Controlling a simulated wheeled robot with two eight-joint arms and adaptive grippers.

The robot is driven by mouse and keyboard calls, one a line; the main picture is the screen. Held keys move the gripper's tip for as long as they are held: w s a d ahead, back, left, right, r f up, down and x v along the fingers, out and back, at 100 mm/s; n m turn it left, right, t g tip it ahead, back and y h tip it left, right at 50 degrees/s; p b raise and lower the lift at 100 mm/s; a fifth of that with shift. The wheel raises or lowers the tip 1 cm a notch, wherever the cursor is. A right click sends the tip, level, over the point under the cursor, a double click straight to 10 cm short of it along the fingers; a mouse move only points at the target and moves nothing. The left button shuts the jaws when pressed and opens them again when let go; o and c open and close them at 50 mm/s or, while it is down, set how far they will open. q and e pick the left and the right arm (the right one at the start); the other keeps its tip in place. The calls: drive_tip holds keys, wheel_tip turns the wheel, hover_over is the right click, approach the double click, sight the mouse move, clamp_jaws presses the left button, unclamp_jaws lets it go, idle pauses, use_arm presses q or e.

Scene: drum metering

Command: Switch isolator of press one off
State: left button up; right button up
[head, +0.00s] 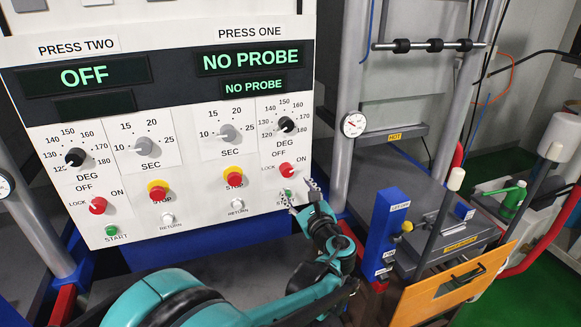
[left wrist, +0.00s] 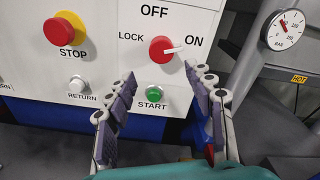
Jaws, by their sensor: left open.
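The isolator of press one is a red rotary knob (head: 286,169) low on the right of the white control panel (head: 200,190). In the left wrist view the red knob (left wrist: 161,49) has its white pointer turned right, towards ON; OFF is printed above and LOCK on the left. My left gripper (head: 297,196) is open and empty, just below the knob. In the left wrist view its fingertips (left wrist: 160,72) spread to either side below the knob, apart from it. The green START button (left wrist: 154,95) shows between the fingers. My right gripper is out of view.
The press one display (head: 250,58) reads NO PROBE; the press two display (head: 85,74) reads OFF. A red and yellow STOP button (left wrist: 64,29) and RETURN button (left wrist: 77,85) lie left of the fingers. A grey post with a gauge (head: 354,125) stands right of the panel.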

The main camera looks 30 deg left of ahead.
sight(288, 173)
use_arm(q)
drive_tip(key=shift+m, duration=0.3)
drive_tip(key=x, duration=0.2)
drive_tip(key=b+x, duration=0.1)
drive_tip(key=x, duration=0.2)
drive_tip(key=r+b+x, duration=0.1)
drive_tip(key=x, duration=0.2)
drive_tip(key=c, duration=1.1)
